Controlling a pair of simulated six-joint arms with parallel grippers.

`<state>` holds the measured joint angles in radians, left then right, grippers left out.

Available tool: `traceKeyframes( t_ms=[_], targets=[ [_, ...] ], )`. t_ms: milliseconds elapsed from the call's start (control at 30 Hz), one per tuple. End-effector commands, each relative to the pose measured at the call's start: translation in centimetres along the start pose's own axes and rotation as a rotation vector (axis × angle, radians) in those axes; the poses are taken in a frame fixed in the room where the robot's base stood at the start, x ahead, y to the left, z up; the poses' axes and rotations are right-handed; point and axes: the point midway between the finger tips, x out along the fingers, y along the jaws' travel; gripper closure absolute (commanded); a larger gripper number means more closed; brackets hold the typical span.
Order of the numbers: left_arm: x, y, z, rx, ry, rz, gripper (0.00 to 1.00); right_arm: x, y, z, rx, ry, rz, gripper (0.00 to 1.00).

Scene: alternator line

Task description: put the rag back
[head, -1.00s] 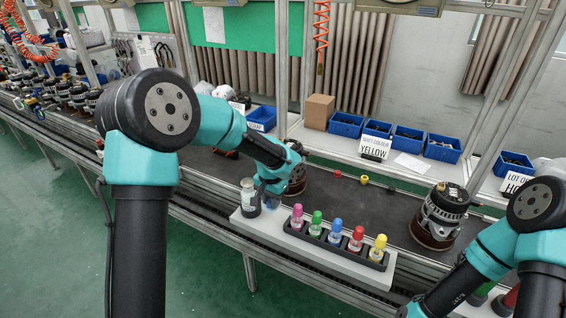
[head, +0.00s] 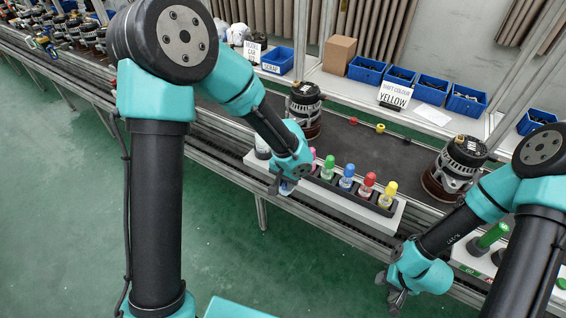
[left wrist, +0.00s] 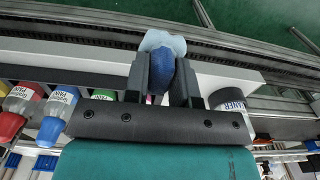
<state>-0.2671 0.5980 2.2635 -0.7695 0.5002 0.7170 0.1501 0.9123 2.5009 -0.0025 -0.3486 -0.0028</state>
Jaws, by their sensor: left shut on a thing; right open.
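My left gripper (head: 282,186) is shut on the blue rag (left wrist: 166,62), which bulges out between the fingers in the left wrist view. In the head view only a little blue of the rag shows by the fingertips. The gripper is over the front edge of the white shelf (head: 325,204), between the cleaner bottle (head: 262,149) and the pen rack. The bottle also shows in the left wrist view (left wrist: 232,112). I cannot tell whether the rag touches the shelf. My right gripper (head: 394,294) is open and empty, low at the right.
A black rack (head: 383,210) holds several capped paint pens beside the left gripper. Alternators stand on the belt behind (head: 304,108) and to the right (head: 455,168). Blue bins (head: 432,90) and a "YELLOW" sign (head: 395,96) are at the back. The floor in front is clear.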

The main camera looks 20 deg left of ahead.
Motion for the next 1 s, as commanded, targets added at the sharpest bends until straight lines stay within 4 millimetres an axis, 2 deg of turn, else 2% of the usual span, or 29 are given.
traceKeyframes(
  t_ms=[167,467,667,1000],
  targets=[
    [0.3,0.4,0.5,-0.001,-0.001,0.003,0.98,0.0,0.0,0.0,0.0,0.0,0.0,0.57],
    [0.3,0.1,0.0,-0.003,0.0,0.003,0.98,0.0,0.0,0.0,0.0,0.0,0.0,0.57],
    [0.6,-1.4,-2.5,-0.005,0.0,0.003,0.98,0.0,0.0,0.0,0.0,0.0,0.0,0.57],
    [1.3,-5.1,-8.4,-0.004,0.001,0.002,0.98,0.0,0.0,0.0,0.0,0.0,0.0,0.57]
  ],
)
